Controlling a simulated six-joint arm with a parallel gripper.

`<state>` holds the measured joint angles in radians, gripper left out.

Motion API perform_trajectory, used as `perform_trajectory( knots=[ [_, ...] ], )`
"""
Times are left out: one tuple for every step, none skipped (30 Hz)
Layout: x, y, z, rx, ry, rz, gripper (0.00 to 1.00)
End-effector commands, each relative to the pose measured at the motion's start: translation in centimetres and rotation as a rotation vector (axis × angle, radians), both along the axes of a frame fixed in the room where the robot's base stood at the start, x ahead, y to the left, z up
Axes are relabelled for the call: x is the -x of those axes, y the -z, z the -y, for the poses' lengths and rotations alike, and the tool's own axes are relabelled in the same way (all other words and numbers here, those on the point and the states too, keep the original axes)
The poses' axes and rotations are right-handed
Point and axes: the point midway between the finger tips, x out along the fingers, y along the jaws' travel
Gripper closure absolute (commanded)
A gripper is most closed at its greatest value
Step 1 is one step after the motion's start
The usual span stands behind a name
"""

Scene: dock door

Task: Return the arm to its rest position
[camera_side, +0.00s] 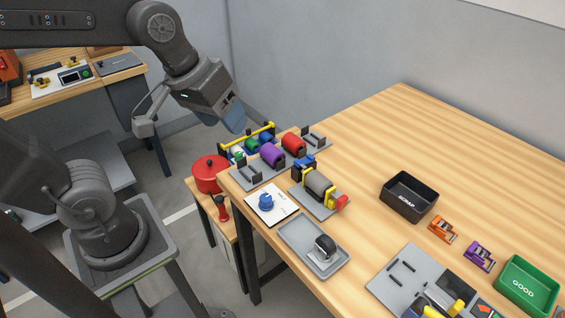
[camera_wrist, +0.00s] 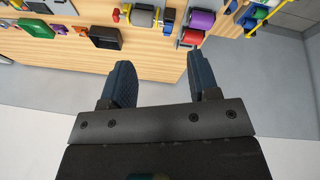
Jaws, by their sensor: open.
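My gripper (camera_wrist: 163,82) shows in the wrist view with its two dark blue fingers spread apart and nothing between them. In the side view my gripper (camera_side: 232,118) hangs at upper centre, above and beyond the left end of the wooden workbench (camera_side: 365,140). It is clear of the bench and of the things on it. My arm is raised and bent, reaching in from the upper left. The fingertips overlap each other in the side view, so the gap shows only in the wrist view.
Below my gripper stand a yellow-railed rack (camera_side: 250,140), purple (camera_side: 272,155) and red (camera_side: 294,144) cylinders, and a red pot (camera_side: 209,174). A grey motor unit (camera_side: 319,187), a black SCRAP bin (camera_side: 409,197) and a green GOOD bin (camera_side: 527,286) are on the bench. The bench's far middle is clear.

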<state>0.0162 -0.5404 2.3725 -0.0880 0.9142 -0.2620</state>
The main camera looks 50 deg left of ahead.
Motion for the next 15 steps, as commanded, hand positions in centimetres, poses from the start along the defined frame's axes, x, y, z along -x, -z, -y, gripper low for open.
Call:
perform_trajectory(
  knots=[
    [1.2, 0.0, -0.4, -0.046, 0.056, 0.036, 0.45],
    [1.7, 0.1, -0.6, -0.072, 0.091, 0.05, 0.45],
    [2.3, 0.2, -0.9, -0.105, 0.13, 0.067, 0.45],
    [2.7, 0.3, -1.1, -0.126, 0.155, 0.077, 0.45],
    [3.0, 0.4, -1.2, -0.145, 0.177, 0.086, 0.45],
    [3.4, 0.5, -1.4, -0.166, 0.2, 0.094, 0.45],
    [3.6, 0.6, -1.4, -0.177, 0.213, 0.099, 0.45],
    [3.7, 0.6, -1.5, -0.186, 0.225, 0.103, 0.45],
    [3.9, 0.7, -1.6, -0.194, 0.233, 0.106, 0.45],
    [3.9, 0.7, -1.6, -0.197, 0.238, 0.106, 0.45],
    [3.9, 0.8, -1.6, -0.2, 0.241, 0.107, 0.45],
    [3.9, 0.8, -1.6, -0.201, 0.243, 0.107, 0.45],
    [3.9, 0.7, -1.6, -0.201, 0.243, 0.107, 0.45],
    [3.9, 0.7, -1.6, -0.2, 0.243, 0.106, 0.45],
    [3.9, 0.7, -1.6, -0.2, 0.243, 0.106, 0.45]
  ],
)
